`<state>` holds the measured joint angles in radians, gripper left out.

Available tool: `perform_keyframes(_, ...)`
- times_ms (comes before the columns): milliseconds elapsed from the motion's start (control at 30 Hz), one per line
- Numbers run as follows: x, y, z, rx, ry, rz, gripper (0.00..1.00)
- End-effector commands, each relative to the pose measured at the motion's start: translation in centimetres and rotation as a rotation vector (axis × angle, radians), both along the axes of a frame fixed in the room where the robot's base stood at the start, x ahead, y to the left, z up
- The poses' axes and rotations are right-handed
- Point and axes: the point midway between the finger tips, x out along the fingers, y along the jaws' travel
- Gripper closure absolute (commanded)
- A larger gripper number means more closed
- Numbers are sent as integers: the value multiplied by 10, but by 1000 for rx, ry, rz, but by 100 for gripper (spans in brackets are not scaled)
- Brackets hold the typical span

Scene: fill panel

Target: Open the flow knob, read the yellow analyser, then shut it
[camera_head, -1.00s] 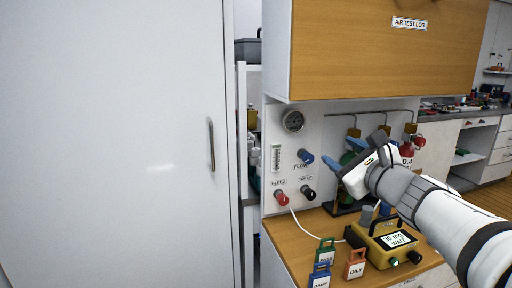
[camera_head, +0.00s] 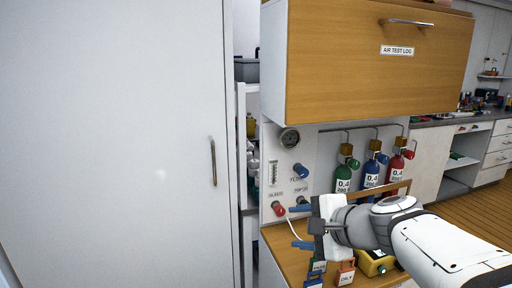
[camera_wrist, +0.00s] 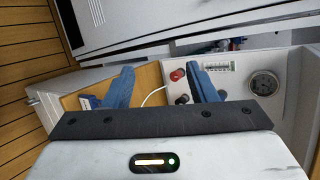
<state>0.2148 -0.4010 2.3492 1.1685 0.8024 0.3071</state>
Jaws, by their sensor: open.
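The blue flow knob (camera_head: 300,170) sits on the white panel, above the red bleed knob (camera_head: 278,208) and a black knob (camera_head: 303,200). My gripper (camera_head: 297,227) is open and empty, with its blue fingers spread below and in front of the flow knob, apart from it. In the wrist view my gripper (camera_wrist: 161,68) shows the red knob (camera_wrist: 177,75) and the black knob (camera_wrist: 182,99) beyond the fingers; I cannot make out the flow knob there. The yellow analyser (camera_head: 372,265) stands on the wooden bench, mostly covered by my arm; its screen is hidden.
A gauge (camera_head: 289,138) and a flow tube (camera_head: 272,174) are on the panel. Green, blue and red cylinders (camera_head: 396,172) stand right of it. Tags, including an orange one (camera_head: 345,274), stand at the bench front. A wooden cabinet (camera_head: 375,65) overhangs the panel.

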Motion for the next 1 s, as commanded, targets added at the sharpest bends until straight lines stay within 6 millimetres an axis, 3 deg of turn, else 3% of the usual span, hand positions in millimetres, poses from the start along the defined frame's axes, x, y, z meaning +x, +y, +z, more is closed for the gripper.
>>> perform_keyframes(33, -13, 6, 3, -103, 15, 81, 48)
perform_keyframes(167, -49, 6, -15, -389, 50, 309, 48)
perform_keyframes(433, -108, -29, -31, -918, 107, 770, 48)
perform_keyframes(700, -125, -58, -32, -1149, 133, 979, 48)
perform_keyframes(1000, -125, -59, -33, -1159, 135, 987, 48)
